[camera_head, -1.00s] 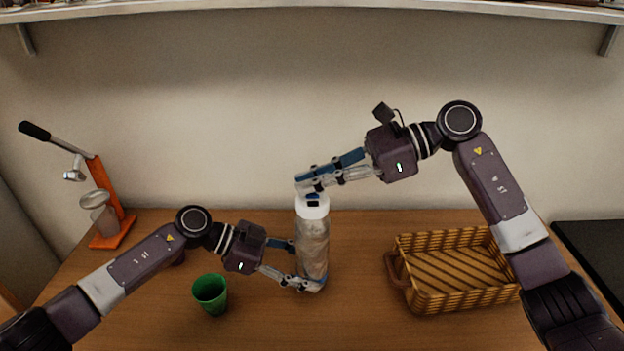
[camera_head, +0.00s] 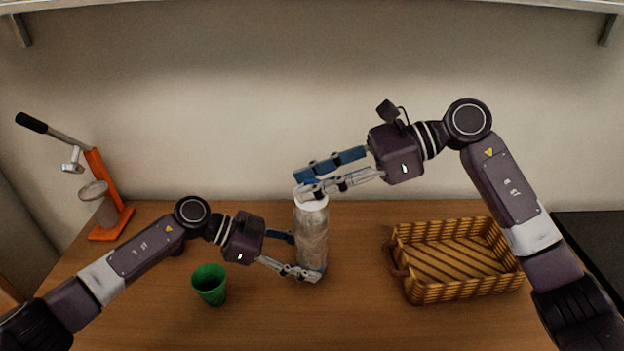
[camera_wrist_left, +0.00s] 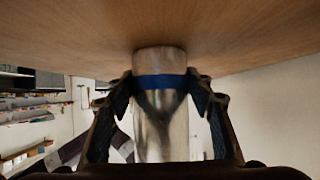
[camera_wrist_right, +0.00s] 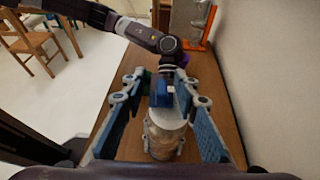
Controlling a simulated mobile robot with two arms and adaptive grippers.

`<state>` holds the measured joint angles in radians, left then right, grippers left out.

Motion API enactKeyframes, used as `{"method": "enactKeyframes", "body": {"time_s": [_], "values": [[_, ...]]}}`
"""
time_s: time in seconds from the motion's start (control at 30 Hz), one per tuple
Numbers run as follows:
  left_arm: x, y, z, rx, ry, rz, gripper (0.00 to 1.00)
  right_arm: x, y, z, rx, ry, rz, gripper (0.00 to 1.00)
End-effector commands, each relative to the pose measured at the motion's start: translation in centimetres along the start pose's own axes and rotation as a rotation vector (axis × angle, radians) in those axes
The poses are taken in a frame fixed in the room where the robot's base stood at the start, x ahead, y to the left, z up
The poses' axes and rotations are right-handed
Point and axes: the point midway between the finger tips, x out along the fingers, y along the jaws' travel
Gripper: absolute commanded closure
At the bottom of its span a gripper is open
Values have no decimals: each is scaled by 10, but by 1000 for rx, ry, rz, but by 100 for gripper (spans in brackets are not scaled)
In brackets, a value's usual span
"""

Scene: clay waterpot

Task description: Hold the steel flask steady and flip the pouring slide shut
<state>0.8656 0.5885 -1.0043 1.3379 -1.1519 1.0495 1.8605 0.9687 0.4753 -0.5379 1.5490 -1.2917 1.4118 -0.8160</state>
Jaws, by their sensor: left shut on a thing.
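The steel flask (camera_head: 312,240) stands upright on the table, its white lid (camera_head: 313,203) on top. My left gripper (camera_head: 305,257) is shut on the flask's lower body. In the left wrist view the fingers flank the flask (camera_wrist_left: 160,130) close to its blue base band (camera_wrist_left: 160,81). My right gripper (camera_head: 303,184) is at the lid with its fingers spread. In the right wrist view a blue part on the lid, likely the pouring slide (camera_wrist_right: 161,93), shows between the fingers. A finger hides it in the head view, and I cannot tell its position.
A green cup (camera_head: 209,285) stands left of the flask, near my left arm. A wicker basket (camera_head: 455,260) lies to the right. An orange lever press (camera_head: 104,190) stands at the back left. The table (camera_head: 355,300) is bare between flask and basket.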

Motion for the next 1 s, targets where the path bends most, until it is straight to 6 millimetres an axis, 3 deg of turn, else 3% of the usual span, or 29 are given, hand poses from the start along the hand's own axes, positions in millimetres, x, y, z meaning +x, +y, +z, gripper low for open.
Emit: {"method": "enactKeyframes", "body": {"time_s": [0.33,0.8,1.0], "values": [[-1,-1,0,2,-1,-2,65,-9,-1,0,-1,1,-2,72],[0,0,0,2,-1,-1,65,-101,0,0,0,1,-4,72],[0,0,0,2,-1,-1,65,-118,0,0,0,0,0,72]]}}
